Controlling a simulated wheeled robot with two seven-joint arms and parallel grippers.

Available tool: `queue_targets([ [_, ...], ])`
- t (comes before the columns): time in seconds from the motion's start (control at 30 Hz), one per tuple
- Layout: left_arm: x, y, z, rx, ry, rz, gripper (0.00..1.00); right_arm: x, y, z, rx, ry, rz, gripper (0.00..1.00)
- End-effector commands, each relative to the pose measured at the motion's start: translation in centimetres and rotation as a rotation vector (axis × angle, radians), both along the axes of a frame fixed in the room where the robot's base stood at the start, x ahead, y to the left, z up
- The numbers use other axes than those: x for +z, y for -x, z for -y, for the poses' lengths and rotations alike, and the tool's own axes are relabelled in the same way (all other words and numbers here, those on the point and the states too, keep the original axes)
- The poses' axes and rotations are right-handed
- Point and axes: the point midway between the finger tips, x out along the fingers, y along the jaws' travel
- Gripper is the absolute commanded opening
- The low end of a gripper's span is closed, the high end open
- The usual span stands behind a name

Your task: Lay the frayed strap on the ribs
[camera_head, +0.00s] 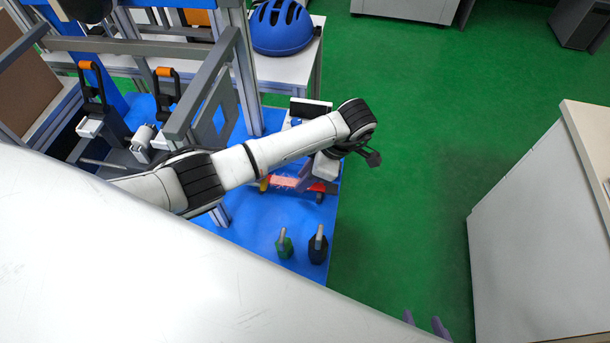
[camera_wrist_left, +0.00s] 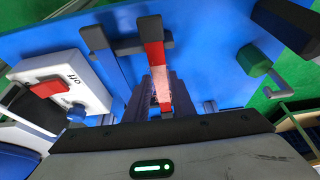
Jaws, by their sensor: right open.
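Dark bars stand beside and across the strap's far end. My right gripper (camera_head: 426,322) shows only as two parted fingertips at the bottom edge, open and empty, over green floor. I cannot make out the ribs for certain.
A white box with a red switch (camera_wrist_left: 45,88) stands left of the strap in the left wrist view. The metal frame rises at left.

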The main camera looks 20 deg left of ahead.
Motion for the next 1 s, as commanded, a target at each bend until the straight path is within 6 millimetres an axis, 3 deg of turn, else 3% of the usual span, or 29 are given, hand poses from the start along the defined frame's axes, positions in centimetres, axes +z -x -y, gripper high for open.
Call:
queue_targets([
  [0.1,0.0,0.0,0.0,0.0,0.0,0.0,0.41,0.0,0.0,0.0,0.001,-0.001,0.001,0.41],
  [0.43,0.5,-0.1,0.1,0.0,0.0,0.0,0.41,0.4,0.0,-0.1,0.0,-0.002,0.002,0.41],
  [0.8,6.9,-0.8,2.6,-0.001,-0.001,0.003,0.41,4.3,-0.1,0.0,-0.003,-0.004,0.006,0.41],
  [1.0,9.1,-1.0,3.6,0.0,0.0,0.001,0.41,5.3,0.0,0.1,-0.004,-0.003,0.004,0.41],
])
